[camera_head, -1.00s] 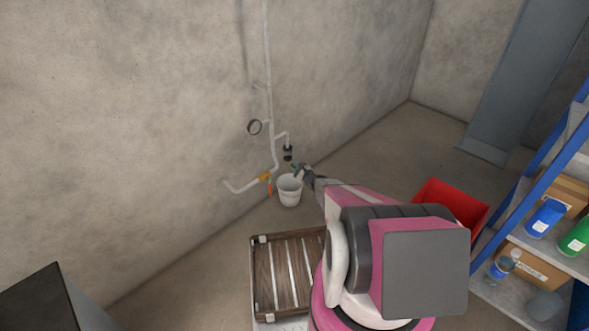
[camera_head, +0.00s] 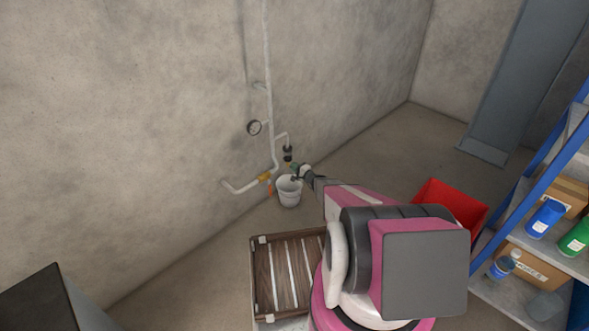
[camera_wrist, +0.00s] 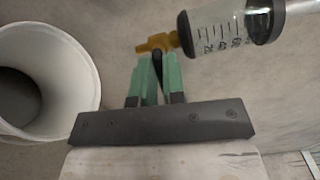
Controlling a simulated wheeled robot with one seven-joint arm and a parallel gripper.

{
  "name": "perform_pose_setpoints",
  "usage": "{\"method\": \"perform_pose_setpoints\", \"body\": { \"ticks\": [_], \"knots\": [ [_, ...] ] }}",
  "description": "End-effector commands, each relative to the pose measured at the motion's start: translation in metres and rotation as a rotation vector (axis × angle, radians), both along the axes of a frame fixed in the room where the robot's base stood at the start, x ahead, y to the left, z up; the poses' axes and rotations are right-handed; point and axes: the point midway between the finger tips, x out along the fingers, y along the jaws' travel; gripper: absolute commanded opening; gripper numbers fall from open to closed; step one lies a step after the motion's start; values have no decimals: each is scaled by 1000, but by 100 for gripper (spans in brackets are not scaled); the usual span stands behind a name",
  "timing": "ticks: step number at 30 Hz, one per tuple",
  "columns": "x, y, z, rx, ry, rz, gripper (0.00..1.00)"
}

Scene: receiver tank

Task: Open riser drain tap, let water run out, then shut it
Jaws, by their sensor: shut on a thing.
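The riser drain tap (camera_wrist: 157,43) is a small brass body at the end of a clear, marked cylinder (camera_wrist: 218,28) in the wrist view. Its dark lever (camera_wrist: 157,69) lies between the green fingers of my gripper (camera_wrist: 154,75), which is shut on it. In the head view my gripper (camera_head: 296,172) is just below the dark fitting (camera_head: 288,152) on the branch pipe, and the tap is too small to make out. A white bucket (camera_head: 289,193) stands beneath; it also shows in the wrist view (camera_wrist: 82,62). I see no running water.
A white riser pipe (camera_head: 268,70) runs down the wall with a gauge (camera_head: 254,127) and a yellow valve (camera_head: 265,176). A wooden crate (camera_head: 255,270), a red bin (camera_head: 450,207) and a blue shelf (camera_head: 530,165) stand nearby. Floor beyond the bucket is clear.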

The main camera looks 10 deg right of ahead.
Motion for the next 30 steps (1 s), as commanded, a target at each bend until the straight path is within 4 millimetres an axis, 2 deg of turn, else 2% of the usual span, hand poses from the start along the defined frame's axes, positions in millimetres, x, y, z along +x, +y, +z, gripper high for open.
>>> {"method": "perform_pose_setpoints", "body": {
  "ticks": [10, 26, 27, 28, 29, 30],
  "knots": [
    [-1, 0, 0, -111, -78, 1, 0],
    [-1, 0, 0, -131, -92, 1, 0],
    [-1, 0, 0, -131, -92, 1, 20],
    [-1, 0, 0, -131, -93, 1, 30],
    [-1, 0, 0, -131, -93, 1, 36],
    [-1, 0, 0, -131, -93, 1, 36]
  ]
}}
